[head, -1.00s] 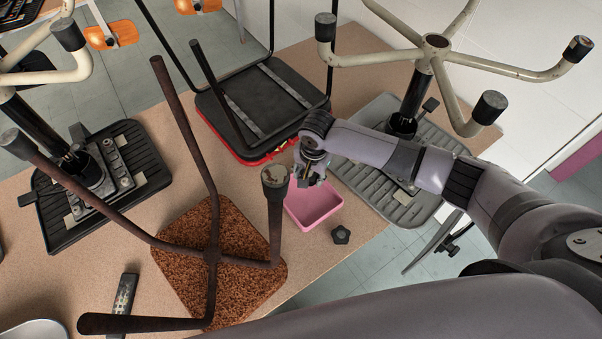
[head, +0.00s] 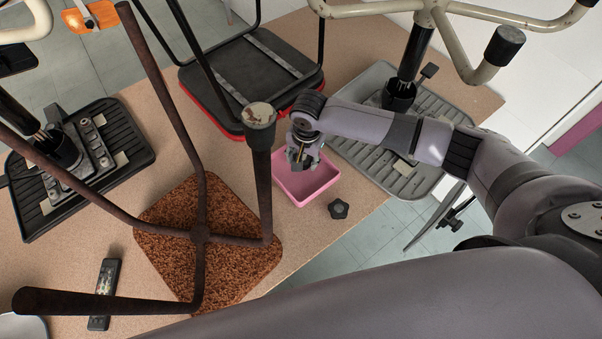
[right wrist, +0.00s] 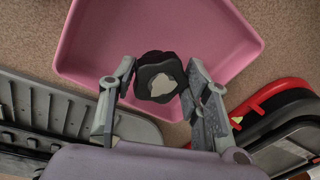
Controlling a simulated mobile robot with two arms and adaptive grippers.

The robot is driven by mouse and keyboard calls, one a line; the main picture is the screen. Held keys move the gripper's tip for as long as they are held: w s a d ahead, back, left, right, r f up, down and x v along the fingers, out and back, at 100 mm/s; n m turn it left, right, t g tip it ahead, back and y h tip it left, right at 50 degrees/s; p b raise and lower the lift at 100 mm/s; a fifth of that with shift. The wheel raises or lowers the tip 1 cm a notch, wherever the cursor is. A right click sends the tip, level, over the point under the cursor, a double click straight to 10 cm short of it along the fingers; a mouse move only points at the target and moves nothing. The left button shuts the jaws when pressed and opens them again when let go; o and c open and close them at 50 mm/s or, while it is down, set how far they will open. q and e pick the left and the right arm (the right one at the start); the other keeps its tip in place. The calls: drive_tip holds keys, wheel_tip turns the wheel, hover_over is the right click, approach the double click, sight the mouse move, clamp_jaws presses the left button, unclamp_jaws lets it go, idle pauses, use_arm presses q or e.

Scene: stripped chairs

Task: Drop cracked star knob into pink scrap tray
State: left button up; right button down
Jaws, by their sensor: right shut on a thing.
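My right gripper (head: 302,160) reaches in from the right in the head view, over the back part of the pink scrap tray (head: 322,186). In the right wrist view the gripper (right wrist: 160,72) is shut on a dark star knob (right wrist: 158,88) with a pale broken patch. The knob hangs over the tray (right wrist: 165,30), near one wall; its height is hard to tell. In the head view the held knob is mostly hidden by the gripper. A second dark star knob (head: 339,209) lies on the table beside the tray. My left gripper is out of view.
An upturned chair with a brown speckled seat (head: 170,255) and rusty legs stands left of the tray. A black seat with a red edge (head: 235,85) lies behind. A grey ribbed seat (head: 350,140) lies right. A dark handheld object (head: 104,290) lies front left.

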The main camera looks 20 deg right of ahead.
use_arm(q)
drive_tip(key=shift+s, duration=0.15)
use_arm(e)
drive_tip(key=c, duration=1.3)
unclamp_jaws()
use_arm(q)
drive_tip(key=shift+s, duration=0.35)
use_arm(e)
drive_tip(key=o, duration=0.5)
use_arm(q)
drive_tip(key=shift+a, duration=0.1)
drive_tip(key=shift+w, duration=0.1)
use_arm(e)
wheel_tip(320, 180, up, 12)
drive_tip(key=s, duration=0.1)
drive_tip(key=shift+s, duration=0.25)
drive_tip(key=shift+d, duration=0.1)
